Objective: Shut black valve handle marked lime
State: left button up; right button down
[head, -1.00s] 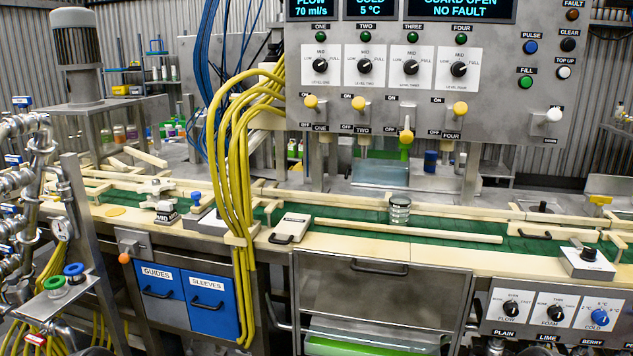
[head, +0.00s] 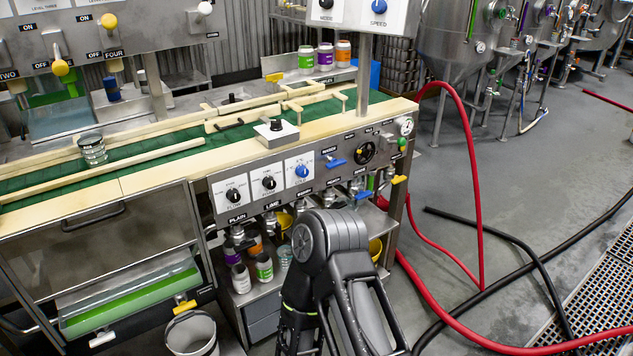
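The LIME label (head: 272,218) is on the lower edge of the grey control panel, just right of the PLAIN label (head: 237,219). Below it in the head view is a small metal valve (head: 271,222); its handle is too small and dark for me to tell its position. My arm, black and grey, rises from the bottom of the picture in front of the panel's lower right part and hides some of the valves there. Neither of my grippers shows.
Jars (head: 264,266) stand on a shelf under the valves. A grey bucket (head: 191,335) stands on the floor at lower left. A red hose (head: 472,190) and black hoses lie on the floor to the right. A clear cup (head: 92,149) is on the green conveyor.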

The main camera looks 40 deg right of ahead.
aim_at(277, 229)
jog(key=z, duration=1.1)
